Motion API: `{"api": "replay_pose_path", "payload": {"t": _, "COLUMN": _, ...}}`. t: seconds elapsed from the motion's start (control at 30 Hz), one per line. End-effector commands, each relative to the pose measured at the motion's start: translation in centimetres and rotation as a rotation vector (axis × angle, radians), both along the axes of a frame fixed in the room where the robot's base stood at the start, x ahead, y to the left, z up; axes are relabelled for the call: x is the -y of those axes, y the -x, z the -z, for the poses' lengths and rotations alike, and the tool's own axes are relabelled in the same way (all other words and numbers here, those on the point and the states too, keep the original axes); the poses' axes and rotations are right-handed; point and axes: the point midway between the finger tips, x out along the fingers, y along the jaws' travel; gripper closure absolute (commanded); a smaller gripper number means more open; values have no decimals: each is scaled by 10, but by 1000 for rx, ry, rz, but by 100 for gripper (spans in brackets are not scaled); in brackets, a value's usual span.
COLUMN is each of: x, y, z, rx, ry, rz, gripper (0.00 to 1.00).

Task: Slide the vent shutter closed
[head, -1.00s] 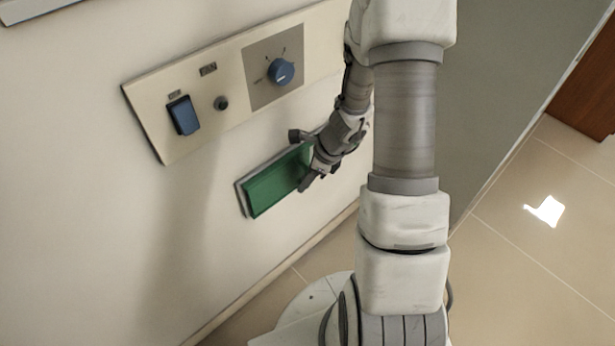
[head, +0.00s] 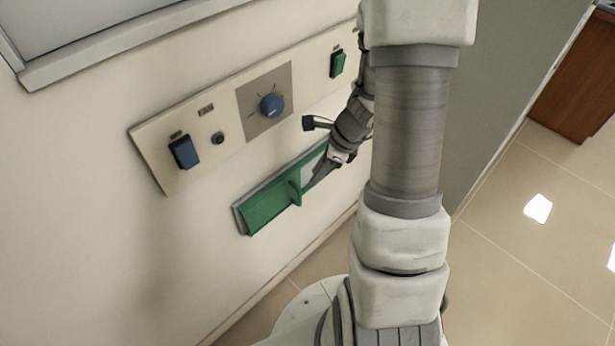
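The vent shutter (head: 268,207) is a green plate in a low, slanted grey frame on the furnace's pale wall. A green upright tab (head: 296,192) stands out from its face. To the right of the tab a pale grey patch shows inside the frame, partly behind my gripper. My gripper (head: 310,155) is open and empty, with its fingers spread wide. One finger is above the frame and the other is low, just right of the tab. I cannot tell whether that lower finger touches it. My arm hides the right end of the frame.
Above the shutter is a control panel (head: 222,133) with a blue switch (head: 184,152), a blue knob (head: 272,105) and a green switch (head: 338,64). A ledge runs at the upper left. Tiled floor (head: 500,235) lies clear at right, with a brown cabinet (head: 572,80) beyond.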

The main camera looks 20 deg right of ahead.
Motion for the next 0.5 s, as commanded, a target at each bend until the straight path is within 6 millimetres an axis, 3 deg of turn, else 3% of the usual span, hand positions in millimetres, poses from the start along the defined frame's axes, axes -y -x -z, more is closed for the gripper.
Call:
{"api": "replay_pose_path", "payload": {"t": 0.03, "x": 3, "y": 2, "z": -14, "rx": 1, "ry": 1, "rz": 1, "gripper": 70}}
{"api": "replay_pose_path", "payload": {"t": 0.2, "x": 10, "y": 7, "z": -33, "rx": 0, "ry": 0, "rz": 0, "gripper": 70}}
{"api": "replay_pose_path", "payload": {"t": 0.5, "x": 13, "y": 10, "z": -38, "rx": -1, "ry": -1, "rz": -1, "gripper": 70}}
